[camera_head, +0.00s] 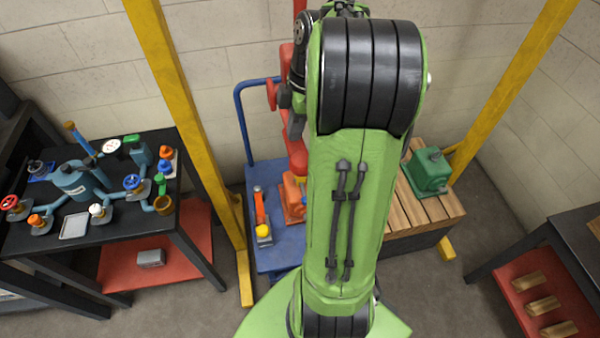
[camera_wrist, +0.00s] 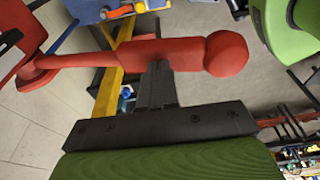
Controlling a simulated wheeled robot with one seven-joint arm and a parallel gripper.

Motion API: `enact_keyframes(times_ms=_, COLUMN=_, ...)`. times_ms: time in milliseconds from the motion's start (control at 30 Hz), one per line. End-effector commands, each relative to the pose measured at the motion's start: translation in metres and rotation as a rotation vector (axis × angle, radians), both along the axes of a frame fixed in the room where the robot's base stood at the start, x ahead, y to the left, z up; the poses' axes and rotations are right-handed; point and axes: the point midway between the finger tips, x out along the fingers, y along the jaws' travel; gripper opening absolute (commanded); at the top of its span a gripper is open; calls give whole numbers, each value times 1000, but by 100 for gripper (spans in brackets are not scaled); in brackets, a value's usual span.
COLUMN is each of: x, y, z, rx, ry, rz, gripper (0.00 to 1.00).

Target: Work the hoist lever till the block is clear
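The red hoist lever (camera_wrist: 165,54) crosses the upper part of the wrist view, with a rounded knob at its right end and a thinner rod running left to a red mount. My gripper (camera_wrist: 158,68) has its dark fingers close together, their tips overlapping the lever's lower edge; I see nothing held between them. Whether they press on it is hard to tell. In the head view my arm hides the gripper and much of the red hoist (camera_head: 297,150). An orange block-like motor (camera_head: 291,200) is on the blue cart (camera_head: 272,262), partly behind my arm.
A green motor (camera_head: 430,172) sits on a wooden-slatted stand (camera_head: 408,212) at right. Yellow posts (camera_head: 190,120) flank the hoist area. A black bench (camera_head: 120,222) with valves and pipes stands left. A dark shelf (camera_head: 560,240) is at far right. Bare floor lies between.

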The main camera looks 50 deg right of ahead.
Motion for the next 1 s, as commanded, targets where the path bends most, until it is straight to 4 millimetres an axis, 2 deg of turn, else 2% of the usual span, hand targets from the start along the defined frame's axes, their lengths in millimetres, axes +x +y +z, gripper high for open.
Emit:
enact_keyframes(times_ms=800, x=-8, y=6, z=-55, rx=0, ry=0, rz=0, gripper=0)
enact_keyframes(times_ms=1000, x=-9, y=6, z=-55, rx=1, ry=1, rz=0, gripper=0)
